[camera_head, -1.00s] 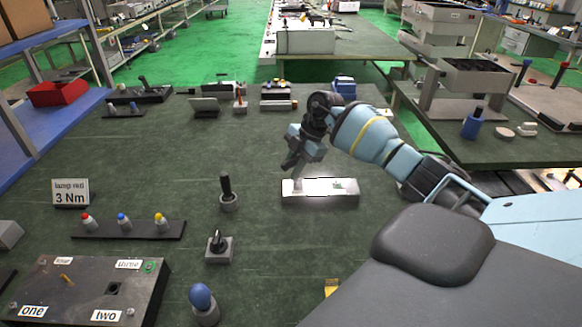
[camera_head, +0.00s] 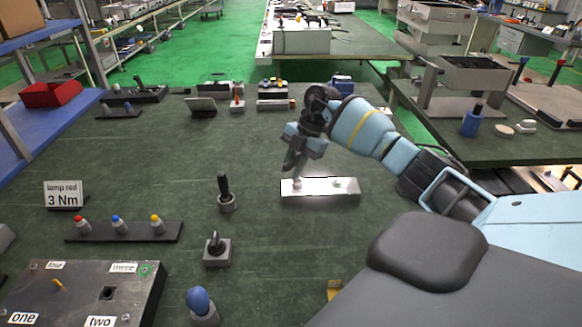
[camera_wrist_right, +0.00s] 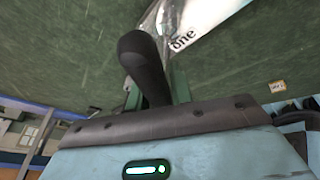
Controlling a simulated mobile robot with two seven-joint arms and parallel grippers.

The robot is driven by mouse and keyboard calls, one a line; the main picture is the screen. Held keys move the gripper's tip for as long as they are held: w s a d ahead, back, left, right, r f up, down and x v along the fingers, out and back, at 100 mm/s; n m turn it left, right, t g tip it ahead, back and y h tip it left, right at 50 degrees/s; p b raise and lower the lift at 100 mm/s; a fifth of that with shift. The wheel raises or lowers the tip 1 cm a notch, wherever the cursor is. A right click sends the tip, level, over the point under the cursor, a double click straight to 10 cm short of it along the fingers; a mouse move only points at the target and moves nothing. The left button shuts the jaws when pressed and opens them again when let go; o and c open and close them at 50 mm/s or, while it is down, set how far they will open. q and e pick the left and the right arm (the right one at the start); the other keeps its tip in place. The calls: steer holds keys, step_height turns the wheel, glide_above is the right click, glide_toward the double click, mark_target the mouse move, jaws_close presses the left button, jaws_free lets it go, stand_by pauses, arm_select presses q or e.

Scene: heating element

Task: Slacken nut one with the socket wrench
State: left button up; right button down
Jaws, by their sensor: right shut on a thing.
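My right gripper (camera_head: 294,164) points down at the left end of a silver tray (camera_head: 340,194). It is shut on a dark round-ended tool (camera_wrist_right: 142,62), which shows large in the right wrist view; what tool it is I cannot tell for sure. The tray also shows in the wrist view (camera_wrist_right: 212,20), with a label reading "one". My left gripper is not in view.
A black-handled tool (camera_head: 225,190) stands in a round holder, left of the tray. A smaller stand (camera_head: 217,255) and a blue-topped one (camera_head: 201,303) are nearer. A rack (camera_head: 120,231) holds red, blue and yellow caps beside a "3 Nm" sign (camera_head: 63,194).

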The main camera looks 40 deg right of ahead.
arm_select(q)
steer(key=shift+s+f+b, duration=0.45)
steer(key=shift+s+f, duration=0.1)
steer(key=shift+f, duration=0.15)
arm_select(e)
steer(key=shift+s+n+g, duration=0.15)
steer(key=shift+n+g, duration=0.25)
steer(key=shift+n, duration=0.6)
steer(key=shift+n, duration=0.5)
steer(key=shift+s+f+n+g+b, duration=0.1)
steer(key=shift+s+n+g+b, duration=0.1)
steer(key=shift+n+g+b, duration=0.7)
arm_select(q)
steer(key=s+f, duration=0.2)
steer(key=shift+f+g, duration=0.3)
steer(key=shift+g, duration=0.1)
arm_select(e)
steer(key=shift+s+d+n, duration=0.1)
steer(key=shift+n, duration=0.5)
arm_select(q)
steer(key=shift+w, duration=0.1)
